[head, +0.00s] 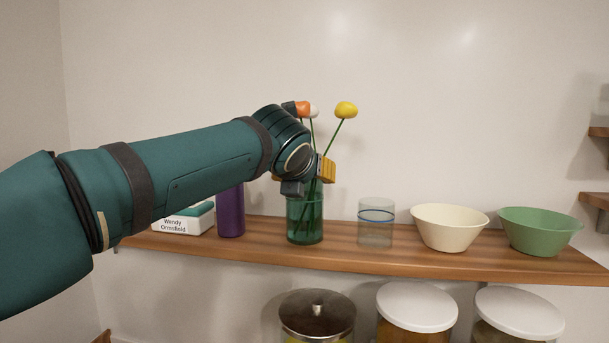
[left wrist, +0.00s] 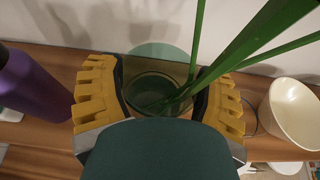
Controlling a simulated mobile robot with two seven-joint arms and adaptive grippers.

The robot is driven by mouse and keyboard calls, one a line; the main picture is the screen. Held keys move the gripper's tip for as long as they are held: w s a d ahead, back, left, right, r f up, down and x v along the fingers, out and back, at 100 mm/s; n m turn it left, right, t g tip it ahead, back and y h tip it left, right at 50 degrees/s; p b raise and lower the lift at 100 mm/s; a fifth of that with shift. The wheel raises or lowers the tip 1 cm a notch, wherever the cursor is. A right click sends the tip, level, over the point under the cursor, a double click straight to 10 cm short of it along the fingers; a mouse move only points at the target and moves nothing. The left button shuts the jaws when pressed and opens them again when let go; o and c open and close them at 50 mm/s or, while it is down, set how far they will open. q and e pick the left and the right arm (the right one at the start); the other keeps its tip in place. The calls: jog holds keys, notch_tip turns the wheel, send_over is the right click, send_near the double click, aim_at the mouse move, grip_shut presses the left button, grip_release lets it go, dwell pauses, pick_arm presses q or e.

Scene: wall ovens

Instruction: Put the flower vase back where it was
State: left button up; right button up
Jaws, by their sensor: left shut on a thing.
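The flower vase (head: 305,222) is a green see-through glass, upright at the wooden shelf between a purple bottle and a clear glass. Green stems rise from it, with a yellow flower head (head: 346,110) and orange and white ones beside my wrist. My left gripper (head: 308,182) is at the vase's upper part, shut on it. In the left wrist view the yellow fingers (left wrist: 160,92) lie on either side of the vase's round mouth (left wrist: 152,88). The base appears at shelf level; I cannot tell whether it bears on the wood. My right gripper is not in view.
On the wooden shelf (head: 270,247) stand a white box with a teal top (head: 185,220), the purple bottle (head: 231,212), the clear glass (head: 376,224), a cream bowl (head: 449,228) and a green bowl (head: 540,232). Lidded jars (head: 417,305) stand below.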

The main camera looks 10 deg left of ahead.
pick_arm(q)
jog(key=o, duration=1.3)
jog(key=shift+f, duration=0.1)
jog(key=b+v, duration=0.1)
jog(key=v, duration=1.1)
jog(key=shift+r, duration=0.2)
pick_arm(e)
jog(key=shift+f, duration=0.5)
